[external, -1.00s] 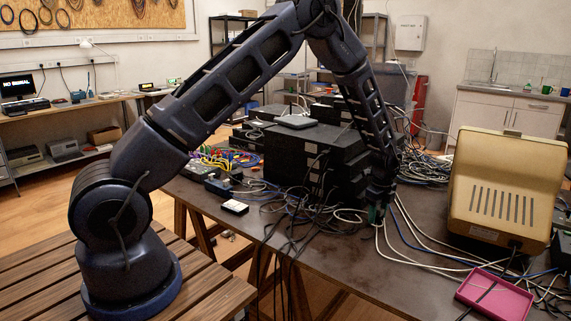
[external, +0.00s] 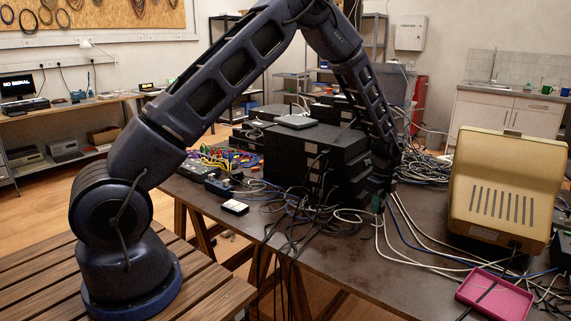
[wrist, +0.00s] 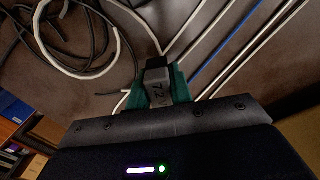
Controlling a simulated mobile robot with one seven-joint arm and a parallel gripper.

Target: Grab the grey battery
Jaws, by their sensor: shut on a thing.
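The grey battery (wrist: 158,88) shows in the wrist view, marked "7.2V", with a dark end pointing away from the wrist. The green fingers of my gripper (wrist: 157,86) are shut on its two sides. In the external view my gripper (external: 379,204) points down beside the stack of black boxes, just above the table (external: 345,258). The battery is too small and dark to make out there, and I cannot tell whether it touches the table.
Black network boxes (external: 313,152) stand left of my gripper. White and blue cables (external: 425,252) run across the table close by. A beige monitor case (external: 505,190) and a pink tray (external: 494,296) are at right. The table's front middle is fairly clear.

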